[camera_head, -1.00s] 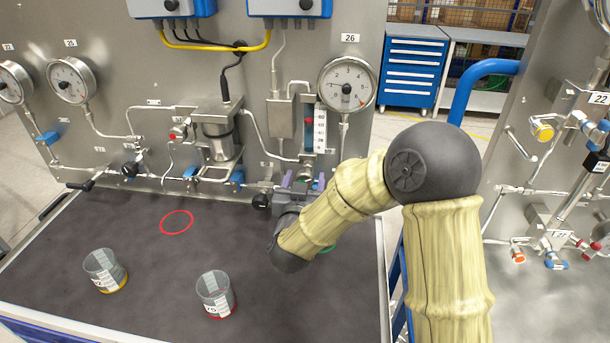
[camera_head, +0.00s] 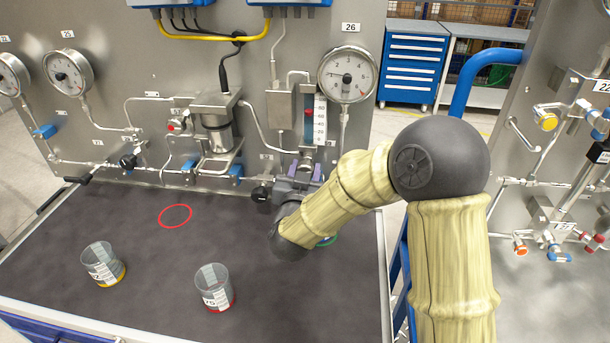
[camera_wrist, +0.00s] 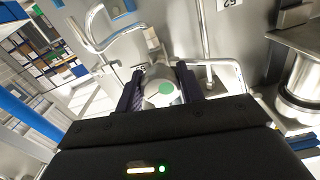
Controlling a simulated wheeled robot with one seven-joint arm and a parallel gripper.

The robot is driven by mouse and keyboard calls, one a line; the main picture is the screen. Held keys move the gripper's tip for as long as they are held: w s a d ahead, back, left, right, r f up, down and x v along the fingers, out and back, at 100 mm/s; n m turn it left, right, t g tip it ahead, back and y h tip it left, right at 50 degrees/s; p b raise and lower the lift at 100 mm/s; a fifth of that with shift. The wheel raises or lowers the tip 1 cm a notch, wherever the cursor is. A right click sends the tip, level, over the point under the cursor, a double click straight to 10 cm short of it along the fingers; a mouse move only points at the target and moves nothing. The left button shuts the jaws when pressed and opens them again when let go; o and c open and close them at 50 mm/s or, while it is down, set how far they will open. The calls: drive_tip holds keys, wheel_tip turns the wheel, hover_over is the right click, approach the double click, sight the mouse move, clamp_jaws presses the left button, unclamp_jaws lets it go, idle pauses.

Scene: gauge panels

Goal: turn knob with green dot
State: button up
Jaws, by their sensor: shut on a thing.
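The knob with the green dot (camera_wrist: 160,88) is a pale round knob, seen nearly face-on in the wrist view. My gripper (camera_wrist: 161,86) has its two dark purple fingers closed on either side of the knob. In the head view my gripper (camera_head: 298,184) is at the lower edge of the panel, below the flow tube. There, my forearm and wrist stand in front of it and the green dot does not show.
Pressure gauge 26 (camera_head: 348,75) and the flow tube (camera_head: 315,118) are just above my gripper. A black valve knob (camera_head: 261,194) sits close on its left. Two glass beakers (camera_head: 103,264) (camera_head: 214,288) and a red ring mark (camera_head: 175,216) are on the dark tabletop (camera_head: 150,300).

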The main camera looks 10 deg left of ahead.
drive_tip(key=m+b, duration=0.3)
drive_tip(key=b, duration=0.1)
drive_tip(key=shift+f+m, duration=0.2)
drive_tip(key=shift+m, duration=0.2)
drive_tip(key=shift+r+m+b, duration=0.2)
drive_tip(key=shift+m+b, duration=0.1)
drive_tip(key=shift+b, duration=0.05)
drive_tip(key=o, duration=1)
drive_tip(key=s, duration=0.5)
drive_tip(key=s+b, duration=0.1)
drive_tip(key=s, duration=0.5)
drive_tip(key=s+d+b, duration=0.1)
drive_tip(key=s, duration=0.5)
drive_tip(key=shift+s, duration=0.2)
